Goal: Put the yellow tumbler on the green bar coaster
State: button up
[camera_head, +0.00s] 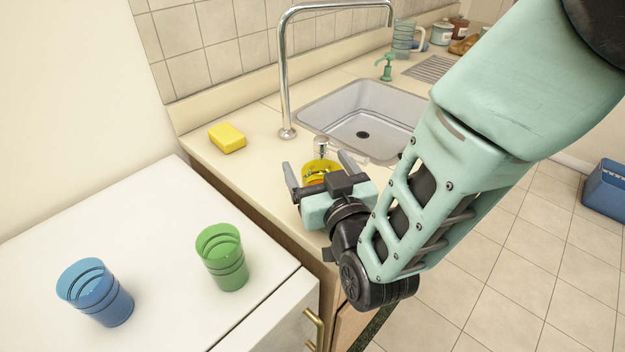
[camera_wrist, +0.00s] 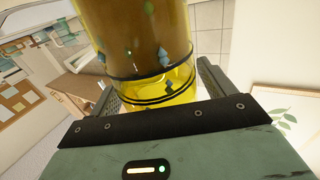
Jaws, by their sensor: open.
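The yellow tumbler (camera_head: 320,172) is on the counter side near the sink, largely hidden behind my gripper (camera_head: 322,168) in the head view. My gripper is open, with one finger on each side of the tumbler. In the wrist view the see-through yellow tumbler (camera_wrist: 150,60), with dark bands and coloured diamond marks, fills the space between the fingers (camera_wrist: 158,90). I cannot tell whether either finger touches it, or what is under it. I cannot make out the green bar coaster in either view.
A blue tumbler (camera_head: 95,292) and a green tumbler (camera_head: 222,257) stand on the white top at left. A yellow sponge (camera_head: 227,138) lies on the counter (camera_head: 205,160). The sink (camera_head: 365,118), tall faucet (camera_head: 284,75) and green soap dispenser (camera_head: 387,68) are beyond my gripper.

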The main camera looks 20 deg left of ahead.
jog(key=s+d+g+h+b, duration=0.1)
jog(key=s+d+g+h, duration=0.4)
jog(key=d, duration=0.9)
jog(key=s+d+g+h+b, duration=0.2)
jog(key=s+d+g+h, duration=0.4)
jog(key=s+d, duration=0.6)
jog(key=d+g, duration=0.2)
jog(key=shift+s+d+g, duration=0.25)
jog(key=shift+d+g, duration=0.1)
jog(key=shift+g, duration=0.05)
